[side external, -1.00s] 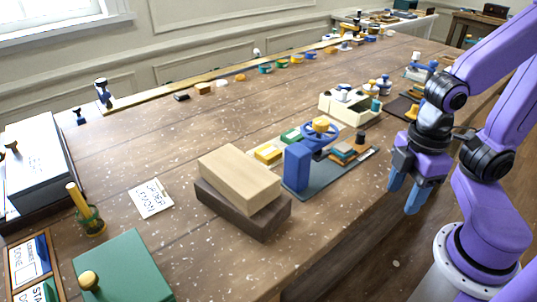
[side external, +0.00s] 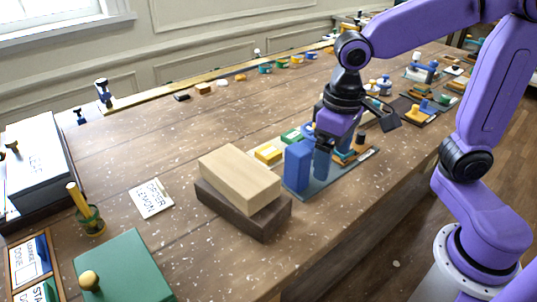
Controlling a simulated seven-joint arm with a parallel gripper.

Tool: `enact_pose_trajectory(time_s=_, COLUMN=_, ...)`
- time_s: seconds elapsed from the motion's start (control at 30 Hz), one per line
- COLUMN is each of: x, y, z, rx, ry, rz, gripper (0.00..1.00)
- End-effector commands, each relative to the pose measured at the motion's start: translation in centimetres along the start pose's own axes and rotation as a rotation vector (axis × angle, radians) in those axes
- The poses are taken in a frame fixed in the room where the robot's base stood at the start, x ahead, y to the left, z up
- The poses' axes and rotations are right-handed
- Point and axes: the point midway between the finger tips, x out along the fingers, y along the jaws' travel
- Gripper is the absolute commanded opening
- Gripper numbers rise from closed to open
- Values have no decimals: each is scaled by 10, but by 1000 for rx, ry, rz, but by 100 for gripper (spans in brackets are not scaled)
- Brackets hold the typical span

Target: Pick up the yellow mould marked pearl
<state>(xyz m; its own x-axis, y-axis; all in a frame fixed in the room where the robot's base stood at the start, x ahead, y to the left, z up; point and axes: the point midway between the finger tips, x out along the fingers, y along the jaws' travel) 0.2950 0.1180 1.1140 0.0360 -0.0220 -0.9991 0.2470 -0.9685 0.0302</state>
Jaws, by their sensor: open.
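A small yellow block (side external: 268,153), which looks like the yellow mould, lies on the table behind the stacked boxes and left of the blue upright block (side external: 298,166). Its marking is too small to read. My gripper (side external: 324,168) points down over the dark mat, just right of the blue upright block and apart from the yellow block. It is open; one blue finger shows clearly and the other is hard to make out. My gripper hides the blue wheel and its yellow top.
A tan box (side external: 240,178) on a dark brown box (side external: 243,212) stands in front of the yellow block. A green block (side external: 292,136) lies just behind it. The dark mat (side external: 318,186) holds small coloured pieces at right.

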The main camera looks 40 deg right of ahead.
Motion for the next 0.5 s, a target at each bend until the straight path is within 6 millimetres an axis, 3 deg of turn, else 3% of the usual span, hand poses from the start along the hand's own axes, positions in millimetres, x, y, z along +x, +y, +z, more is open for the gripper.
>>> enact_pose_trajectory(time_s=0.1, x=-7, y=-3, z=-37, rx=209, ry=1, rz=15, gripper=89)
enact_pose_trajectory(time_s=0.5, x=-25, y=10, z=-140, rx=918, ry=16, rz=68, gripper=89)
